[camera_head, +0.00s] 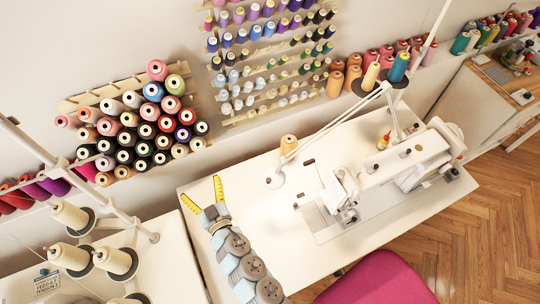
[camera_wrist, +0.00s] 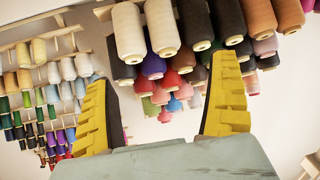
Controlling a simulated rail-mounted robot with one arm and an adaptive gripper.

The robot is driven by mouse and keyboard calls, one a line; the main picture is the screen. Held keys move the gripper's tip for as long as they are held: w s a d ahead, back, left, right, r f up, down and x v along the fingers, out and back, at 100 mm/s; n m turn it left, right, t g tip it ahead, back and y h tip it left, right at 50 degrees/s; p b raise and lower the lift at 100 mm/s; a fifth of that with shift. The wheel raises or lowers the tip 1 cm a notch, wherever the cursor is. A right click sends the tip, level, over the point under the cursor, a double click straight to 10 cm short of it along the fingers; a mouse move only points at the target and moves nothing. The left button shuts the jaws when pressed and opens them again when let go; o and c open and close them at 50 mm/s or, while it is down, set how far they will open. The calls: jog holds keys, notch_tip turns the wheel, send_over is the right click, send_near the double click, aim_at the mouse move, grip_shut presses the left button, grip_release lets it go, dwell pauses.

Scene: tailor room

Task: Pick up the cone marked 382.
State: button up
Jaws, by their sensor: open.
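No number 382 can be read on any cone in either view, so I cannot tell which cone is the marked one. Many thread cones sit on a wall rack (camera_head: 90,99) at the left in the head view. My gripper (camera_head: 205,198) is open and empty, above the table's left end and below and to the right of that rack. In the wrist view my gripper (camera_wrist: 163,72) has its yellow fingers wide apart. Beyond them hang large cones, among them a beige cone (camera_wrist: 160,27) and a brown cone (camera_wrist: 258,18). The fingers partly hide some cones.
A white sewing table (camera_head: 260,240) carries a sewing machine (camera_head: 395,170) and a thread stand. One orange cone (camera_head: 289,143) stands at its back. A second table with cream cones (camera_head: 70,214) is at lower left. A pink chair (camera_head: 378,280) is in front.

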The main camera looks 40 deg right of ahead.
jog(key=s+d+f+m+g+h+b, duration=0.2)
jog(key=d+f+m+h+b, duration=0.3)
jog(key=d, duration=0.5)
jog(key=m+g+h+b, duration=0.5)
jog(key=m+h+b, duration=0.1)
jog(key=h+b, duration=0.15)
send_near(287, 145)
jog(key=shift+h, duration=0.35)
jog(key=shift+f+p+x, duration=0.2)
jog(key=shift+p+x, duration=0.1)
jog(key=shift+x, duration=6.15)
jog(key=shift+a, duration=0.1)
jog(key=c, duration=1.4)
jog(key=shift+o, duration=0.2)
